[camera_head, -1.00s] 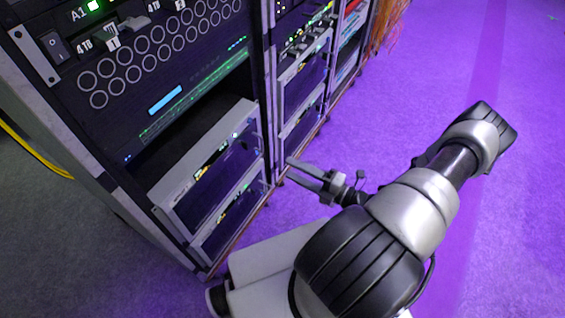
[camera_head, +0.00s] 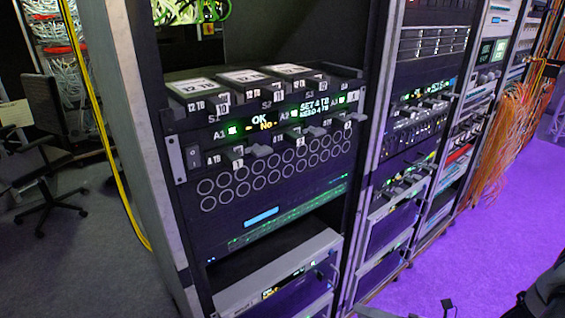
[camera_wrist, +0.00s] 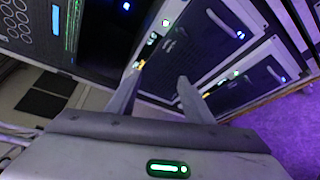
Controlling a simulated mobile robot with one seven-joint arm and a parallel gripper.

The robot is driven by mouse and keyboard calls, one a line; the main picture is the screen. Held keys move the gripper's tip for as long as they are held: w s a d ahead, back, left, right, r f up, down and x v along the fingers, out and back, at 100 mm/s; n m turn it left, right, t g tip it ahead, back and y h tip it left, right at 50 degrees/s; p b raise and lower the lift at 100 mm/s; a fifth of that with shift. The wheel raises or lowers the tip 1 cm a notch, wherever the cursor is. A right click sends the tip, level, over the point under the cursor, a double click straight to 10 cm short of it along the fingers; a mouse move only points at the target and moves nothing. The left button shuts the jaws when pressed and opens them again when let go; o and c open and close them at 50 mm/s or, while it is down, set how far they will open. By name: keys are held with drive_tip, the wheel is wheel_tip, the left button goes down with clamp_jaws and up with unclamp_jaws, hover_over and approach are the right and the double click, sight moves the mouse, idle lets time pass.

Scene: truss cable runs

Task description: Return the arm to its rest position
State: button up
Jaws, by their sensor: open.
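My gripper (camera_wrist: 158,97) shows in the wrist view with its two grey fingers apart and nothing between them. The fingers point toward the lower front of the equipment rack and stand in front of its grey-framed drawer units (camera_wrist: 225,55). In the head view, only small parts of my arm (camera_head: 545,296) show at the bottom right edge. Whether the fingertips touch the rack cannot be told.
The rack (camera_head: 260,190) holds a drive unit with several labelled modules and a display reading "OK". More racks stand to the right, with orange cables (camera_head: 500,140) hanging. A yellow cable (camera_head: 100,130) runs down the left side. An office chair (camera_head: 45,150) stands at left. Purple floor (camera_head: 455,255) is open at right.

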drive_tip(key=s+a+r+n+g+h, duration=0.1)
drive_tip(key=a+r+n+g+h, duration=0.35)
drive_tip(key=r+n, duration=1)
drive_tip(key=s+a+r+n+g+h, duration=0.15)
drive_tip(key=r+n+h, duration=0.55)
drive_tip(key=r+n, duration=0.7)
drive_tip(key=s+a+r+n+t+h, duration=0.2)
drive_tip(key=s+a+r+n+t, duration=0.1)
drive_tip(key=s+r+n, duration=0.55)
wheel_tip(320, 180, up, 17)
drive_tip(key=n+p, duration=0.1)
drive_tip(key=p, duration=1.7)
drive_tip(key=shift+f, duration=0.2)
drive_tip(key=shift+w, duration=0.1)
